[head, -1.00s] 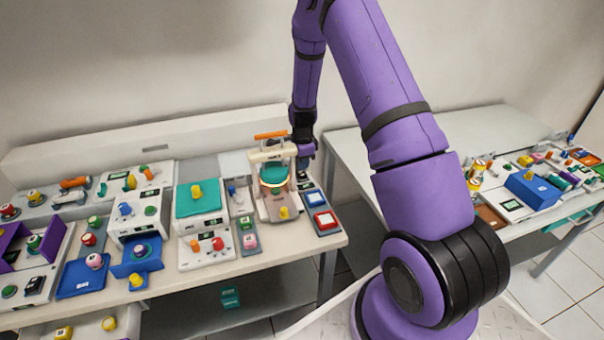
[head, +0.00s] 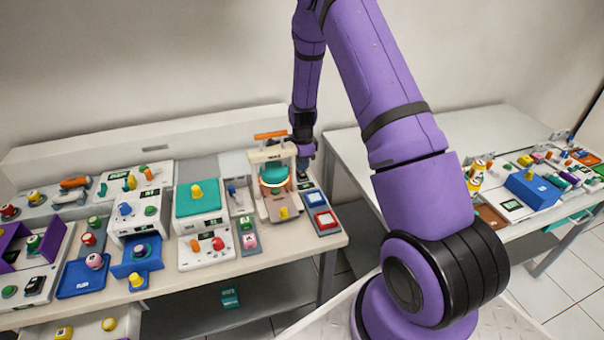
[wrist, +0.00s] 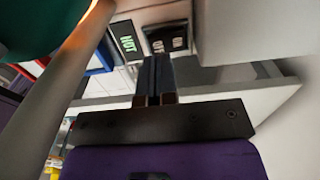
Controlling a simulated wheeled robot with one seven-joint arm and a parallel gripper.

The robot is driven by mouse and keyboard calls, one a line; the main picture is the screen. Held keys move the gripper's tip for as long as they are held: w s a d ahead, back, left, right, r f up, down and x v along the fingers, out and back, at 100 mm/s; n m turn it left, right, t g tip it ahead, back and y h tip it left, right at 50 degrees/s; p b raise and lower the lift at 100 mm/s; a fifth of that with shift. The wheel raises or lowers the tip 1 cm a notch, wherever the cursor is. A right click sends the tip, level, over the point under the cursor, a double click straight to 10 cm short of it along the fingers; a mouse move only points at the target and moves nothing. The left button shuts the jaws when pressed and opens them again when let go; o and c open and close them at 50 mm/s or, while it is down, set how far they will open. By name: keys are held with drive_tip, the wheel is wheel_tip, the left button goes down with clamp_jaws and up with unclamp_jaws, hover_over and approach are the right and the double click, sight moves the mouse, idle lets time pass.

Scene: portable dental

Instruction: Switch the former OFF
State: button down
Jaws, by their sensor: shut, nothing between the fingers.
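The former (head: 262,156) is a beige frame on the left table with an orange bar on top, a teal dome, a glowing ring and a yellow knob at its front. My gripper (head: 304,164) points down beside its right rear side, and its fingertips are hard to see in the head view. In the wrist view my gripper (wrist: 158,62) is shut and empty. Its fingertips lie just below a black switch panel (wrist: 167,40) with small pale marks. A small display (wrist: 127,40) with green lettering sits left of that panel. Contact and the switch position cannot be told.
A panel with red and blue framed squares (head: 321,218) lies right of the former. A white box with a teal top (head: 198,201) stands to its left among several small devices. A gap separates this table from the right table (head: 465,125).

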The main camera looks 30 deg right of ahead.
sight(302, 175)
drive_tip(key=shift+f, duration=1.5)
idle(0.8)
drive_tip(key=shift+r, duration=3.5)
